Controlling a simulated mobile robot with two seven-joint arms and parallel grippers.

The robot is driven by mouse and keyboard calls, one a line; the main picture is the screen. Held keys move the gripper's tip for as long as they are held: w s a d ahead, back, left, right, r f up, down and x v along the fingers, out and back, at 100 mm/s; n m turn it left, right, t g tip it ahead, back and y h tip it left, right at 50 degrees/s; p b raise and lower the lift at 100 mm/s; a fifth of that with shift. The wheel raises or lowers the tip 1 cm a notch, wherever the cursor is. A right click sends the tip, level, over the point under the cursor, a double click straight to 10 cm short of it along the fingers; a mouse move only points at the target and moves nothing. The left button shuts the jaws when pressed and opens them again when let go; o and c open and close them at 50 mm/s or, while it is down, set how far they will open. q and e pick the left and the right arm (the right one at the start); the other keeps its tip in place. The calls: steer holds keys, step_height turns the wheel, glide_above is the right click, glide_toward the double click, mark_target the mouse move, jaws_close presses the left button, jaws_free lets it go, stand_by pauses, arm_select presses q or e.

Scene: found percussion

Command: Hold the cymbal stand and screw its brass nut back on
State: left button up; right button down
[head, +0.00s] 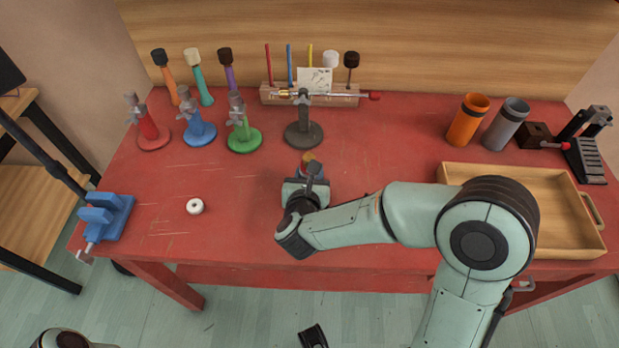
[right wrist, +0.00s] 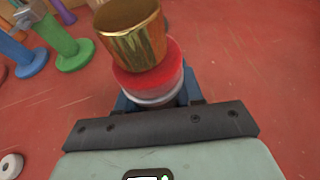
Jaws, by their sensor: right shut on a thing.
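A brass nut (right wrist: 133,30), shaped like a small cup, sits on a red round part (right wrist: 150,75) with a pale rim below, between the dark blue fingers of my right gripper (right wrist: 158,100). The right gripper (head: 306,172) is shut on this piece above the front middle of the table; the brass top (head: 308,157) just shows in the head view. A dark grey stand (head: 303,134) with a round base and upright post stands behind it, apart from it. I cannot tell if this is the cymbal stand. A dark part (head: 313,336) at the bottom edge may be my left gripper; its fingers are unclear.
Red (head: 152,134), blue (head: 199,131) and green (head: 243,136) stands are at left. A white ring (head: 195,206) and blue vise (head: 106,215) are nearer. A wooden tray (head: 452,172) fills the right. A wooden rack (head: 345,99) stands behind; the front left is fairly clear.

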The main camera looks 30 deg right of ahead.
step_height(320, 180, up, 20)
steer(key=p, duration=0.3)
steer(key=shift+f+p, duration=0.15)
steer(key=shift+p, duration=0.15)
steer(key=c, duration=1.4)
jaws_free()
steer(key=shift+c, duration=0.2)
jaws_close()
steer(key=shift+f, duration=0.1)
